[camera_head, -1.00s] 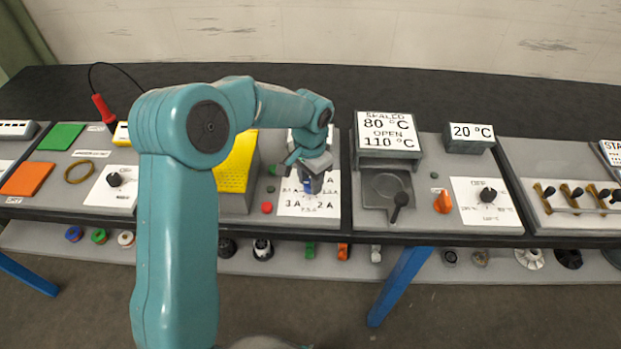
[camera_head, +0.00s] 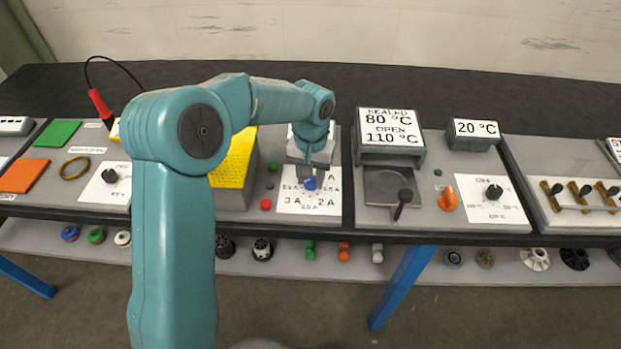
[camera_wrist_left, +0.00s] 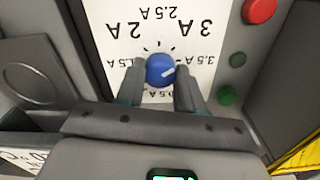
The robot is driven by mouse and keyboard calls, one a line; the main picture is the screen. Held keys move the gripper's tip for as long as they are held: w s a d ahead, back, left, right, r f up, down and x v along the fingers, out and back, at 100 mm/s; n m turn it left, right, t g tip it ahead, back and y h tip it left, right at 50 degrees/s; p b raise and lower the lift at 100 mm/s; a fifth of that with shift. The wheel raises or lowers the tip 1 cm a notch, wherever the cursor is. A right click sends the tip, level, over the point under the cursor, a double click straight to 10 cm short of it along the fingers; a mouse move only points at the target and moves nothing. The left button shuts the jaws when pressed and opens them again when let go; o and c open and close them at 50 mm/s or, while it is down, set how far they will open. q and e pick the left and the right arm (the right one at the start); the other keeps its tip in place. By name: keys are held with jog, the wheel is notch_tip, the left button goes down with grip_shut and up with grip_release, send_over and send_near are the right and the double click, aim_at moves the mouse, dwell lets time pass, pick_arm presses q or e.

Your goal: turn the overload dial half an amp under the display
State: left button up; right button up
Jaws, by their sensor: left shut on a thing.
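The overload dial is a blue knob (camera_wrist_left: 159,70) on a white scale plate (camera_wrist_left: 140,48) printed with amp values, upside down in the left wrist view. The knob's white mark points right and slightly up, toward the 3.5 A label. My left gripper (camera_wrist_left: 161,82) is shut on the knob, one finger on each side. In the head view my left gripper (camera_head: 311,174) reaches down over the blue knob (camera_head: 310,184). A green-lit display (camera_wrist_left: 172,177) is cut off at the wrist view's bottom edge; its reading cannot be made out. My right gripper is not in view.
A red button (camera_head: 266,204) and green buttons sit left of the plate, beside a yellow perforated block (camera_head: 234,172). To the right stands a heater station with an 80/110 °C sign (camera_head: 389,128) and an orange switch (camera_head: 447,199).

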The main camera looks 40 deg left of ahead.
pick_arm(q)
jog(key=n+b, duration=0.1)
jog(key=n, duration=0.4)
jog(key=shift+w+f+n+b, duration=0.1)
jog(key=shift+n+b, duration=0.2)
jog(key=shift+b, duration=0.1)
jog(key=n+b, duration=0.1)
jog(key=n, duration=0.4)
jog(key=shift+a+n, duration=0.15)
jog(key=shift+n, duration=0.15)
jog(key=o, duration=0.9)
jog(key=shift+o, duration=0.7)
jog(key=shift+a, duration=0.15)
jog(key=shift+d+r, duration=0.2)
notch_tip(320, 180, up, 16)
jog(key=p, duration=0.1)
jog(key=shift+a+p, duration=0.15)
jog(key=shift+p, duration=0.2)
